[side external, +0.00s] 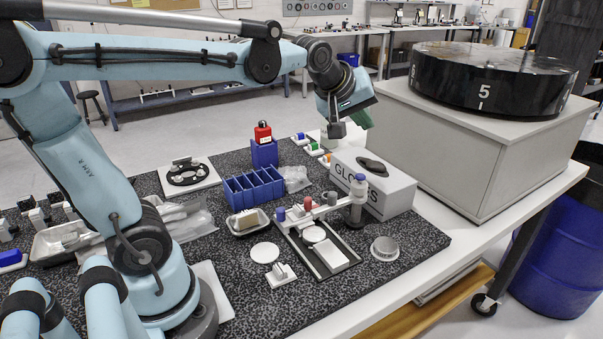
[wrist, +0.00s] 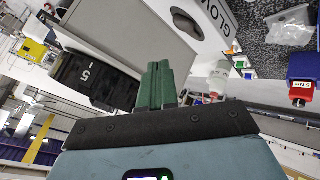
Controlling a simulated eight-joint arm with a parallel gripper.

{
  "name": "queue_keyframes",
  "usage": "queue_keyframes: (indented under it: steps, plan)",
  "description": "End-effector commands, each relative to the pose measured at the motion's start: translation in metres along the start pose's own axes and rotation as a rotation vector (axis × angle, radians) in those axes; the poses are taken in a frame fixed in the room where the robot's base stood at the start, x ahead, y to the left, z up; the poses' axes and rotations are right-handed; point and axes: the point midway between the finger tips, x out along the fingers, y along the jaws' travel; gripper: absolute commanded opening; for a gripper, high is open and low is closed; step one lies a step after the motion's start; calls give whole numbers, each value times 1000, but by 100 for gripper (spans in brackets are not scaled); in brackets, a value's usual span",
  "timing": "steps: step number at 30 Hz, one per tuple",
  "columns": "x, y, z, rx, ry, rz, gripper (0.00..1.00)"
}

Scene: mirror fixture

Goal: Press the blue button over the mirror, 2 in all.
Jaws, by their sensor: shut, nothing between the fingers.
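My gripper (side external: 336,131) is raised above the back of the work table, by the far end of the glove box, with nothing held. Its green fingers (wrist: 157,86) are together in the wrist view. A dark tray fixture (side external: 352,266) lies at the table's front middle, well below and nearer the camera than my gripper. It carries a pale disc (side external: 314,234) and a pale rectangular plate (side external: 331,256); I cannot tell which is the mirror. A blue knob (side external: 281,214) and a red knob (side external: 308,203) stand at its back edge.
The glove box (side external: 385,190) stands right of the fixture. Small blocks with blue (side external: 300,136) and green (side external: 314,147) tops sit behind. Blue bins (side external: 254,188) and a red-topped blue block (side external: 263,151) are left. A grey cabinet (side external: 450,145) bounds the right.

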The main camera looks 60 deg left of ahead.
Motion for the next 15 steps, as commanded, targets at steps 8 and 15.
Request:
queue_keyframes:
  steps: [8, 15]
  plan:
    - [4, -3, 3, 2, -1, 0, 0]
    - [23, -17, 17, 3, -1, 0, 0]
